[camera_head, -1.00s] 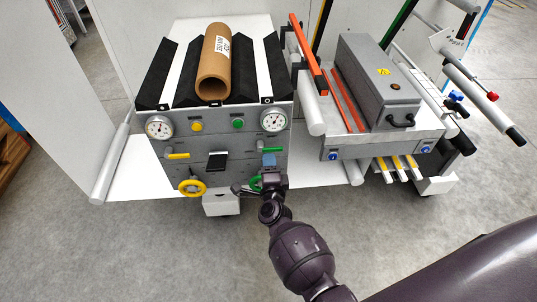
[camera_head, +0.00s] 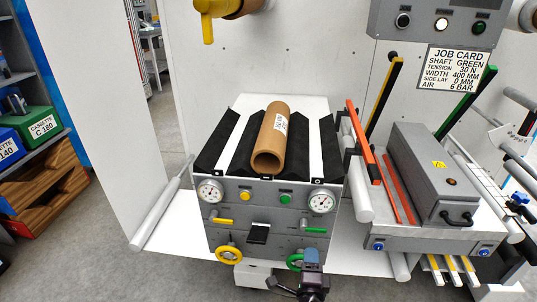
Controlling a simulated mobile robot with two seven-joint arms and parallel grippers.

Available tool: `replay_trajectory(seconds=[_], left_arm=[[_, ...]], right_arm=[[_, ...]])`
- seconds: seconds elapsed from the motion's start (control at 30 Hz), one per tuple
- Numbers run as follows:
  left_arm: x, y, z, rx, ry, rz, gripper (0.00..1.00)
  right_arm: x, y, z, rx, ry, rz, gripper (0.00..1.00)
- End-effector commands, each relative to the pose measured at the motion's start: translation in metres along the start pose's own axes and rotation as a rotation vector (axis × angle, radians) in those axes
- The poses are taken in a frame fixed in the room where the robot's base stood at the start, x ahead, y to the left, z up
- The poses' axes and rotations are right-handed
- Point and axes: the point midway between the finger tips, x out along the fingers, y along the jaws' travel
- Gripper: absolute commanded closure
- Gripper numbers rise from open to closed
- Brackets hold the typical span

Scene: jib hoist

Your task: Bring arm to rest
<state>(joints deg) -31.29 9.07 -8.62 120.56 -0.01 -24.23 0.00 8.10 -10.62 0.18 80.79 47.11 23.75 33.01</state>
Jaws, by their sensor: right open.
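My right gripper (camera_head: 312,267) is low in the head view, in front of the right side of the grey panel (camera_head: 270,212). It is open. It is beside the green handwheel (camera_head: 294,262) and covers part of it. A small blue-grey block (camera_head: 312,256) shows just above it; I cannot tell whether they touch. The green lever (camera_head: 313,230) is above that block, apart from the gripper. My left gripper is not in view.
A cardboard core (camera_head: 272,138) lies in the black V-shaped cradle (camera_head: 225,142). A grey box (camera_head: 427,170) stands on the bench at right. A job card (camera_head: 455,69) hangs on the wall. Shelves with cassettes (camera_head: 36,122) stand at left. Grey floor is free at lower left.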

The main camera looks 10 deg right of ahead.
Motion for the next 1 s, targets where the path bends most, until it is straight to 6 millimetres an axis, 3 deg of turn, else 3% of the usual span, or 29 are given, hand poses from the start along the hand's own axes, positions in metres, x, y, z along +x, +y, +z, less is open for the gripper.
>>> replay_trajectory(seconds=[0.17, 0.33, 0.47, 0.57, 0.77, 1.0], left_arm=[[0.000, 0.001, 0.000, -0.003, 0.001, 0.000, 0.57], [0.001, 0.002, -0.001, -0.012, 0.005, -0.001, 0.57], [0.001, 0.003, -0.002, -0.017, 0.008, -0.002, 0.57], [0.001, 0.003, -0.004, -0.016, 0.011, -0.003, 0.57], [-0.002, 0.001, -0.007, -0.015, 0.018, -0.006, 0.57], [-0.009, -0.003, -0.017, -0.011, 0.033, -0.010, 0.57]], right_arm=[[0.000, 0.004, 0.009, -0.098, -0.057, 0.023, 0.57], [0.005, -0.023, 0.030, -0.352, -0.203, -0.016, 0.57], [-0.002, -0.040, 0.029, -0.601, -0.303, -0.051, 0.57], [-0.017, -0.045, 0.016, -0.815, -0.372, -0.057, 0.57], [-0.066, -0.043, -0.029, -1.233, -0.490, -0.017, 0.57], [-0.147, -0.036, -0.099, -1.594, -0.605, 0.091, 0.57]])
